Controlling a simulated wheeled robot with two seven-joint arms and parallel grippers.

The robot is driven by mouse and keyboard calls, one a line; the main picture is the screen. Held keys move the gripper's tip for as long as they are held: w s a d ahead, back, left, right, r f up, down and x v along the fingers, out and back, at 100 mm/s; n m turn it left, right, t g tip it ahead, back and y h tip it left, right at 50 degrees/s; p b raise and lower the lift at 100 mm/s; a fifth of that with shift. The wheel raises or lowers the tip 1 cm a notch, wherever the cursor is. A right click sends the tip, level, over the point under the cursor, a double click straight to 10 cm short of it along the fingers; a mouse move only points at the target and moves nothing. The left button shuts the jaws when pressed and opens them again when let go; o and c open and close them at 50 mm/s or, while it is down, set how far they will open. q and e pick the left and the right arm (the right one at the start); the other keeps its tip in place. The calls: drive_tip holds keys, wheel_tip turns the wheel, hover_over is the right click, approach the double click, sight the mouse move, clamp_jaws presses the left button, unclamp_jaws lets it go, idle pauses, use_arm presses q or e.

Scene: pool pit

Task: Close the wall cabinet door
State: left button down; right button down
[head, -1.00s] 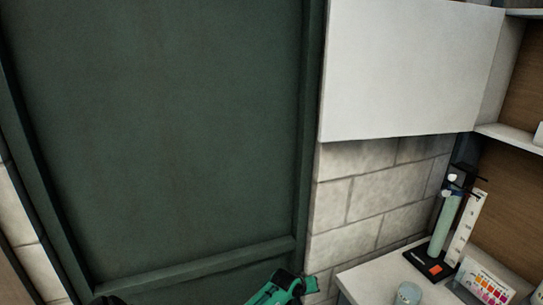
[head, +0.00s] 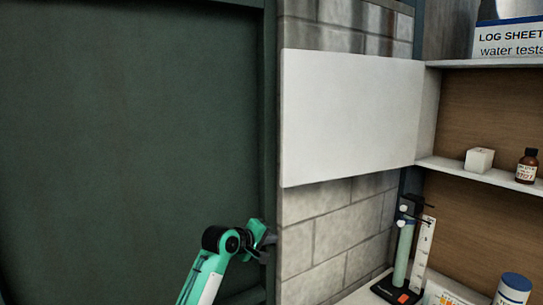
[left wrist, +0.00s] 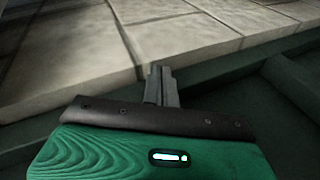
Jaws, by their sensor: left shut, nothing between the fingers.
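The white wall cabinet door (head: 352,118) stands open, swung out to the left of the shelves, its flat face toward me. Its right edge meets the white side of the wall cabinet (head: 428,110), whose open shelves show to the right. My left gripper (head: 268,240) is below and left of the door's lower left corner, in front of the dark green panel's edge, apart from the door. In the left wrist view its fingers (left wrist: 162,85) are shut and empty, with pale blocks beyond. My right gripper is not in view.
A white box (head: 480,160) and a brown bottle (head: 527,166) stand on the shelf. Below are a stand with a green tube (head: 403,255) and a blue-lidded jar (head: 513,288). A dark green panel (head: 130,140) fills the left.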

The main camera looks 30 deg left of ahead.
use_arm(q)
drive_tip(key=s+a+r+n+t+h, duration=0.15)
drive_tip(key=s+r, duration=0.35)
drive_tip(key=r, duration=0.9)
drive_tip(key=s+d+r+n+t+h, duration=0.1)
drive_tip(key=s+r+t, duration=0.3)
drive_tip(key=r, duration=1)
drive_tip(key=shift+g, duration=0.55)
drive_tip(key=p+x, duration=0.1)
drive_tip(key=x, duration=0.3)
drive_tip(key=p+x, duration=0.2)
drive_tip(key=x, duration=0.2)
drive_tip(key=shift+w+f, duration=0.25)
drive_tip(key=shift+w, duration=0.05)
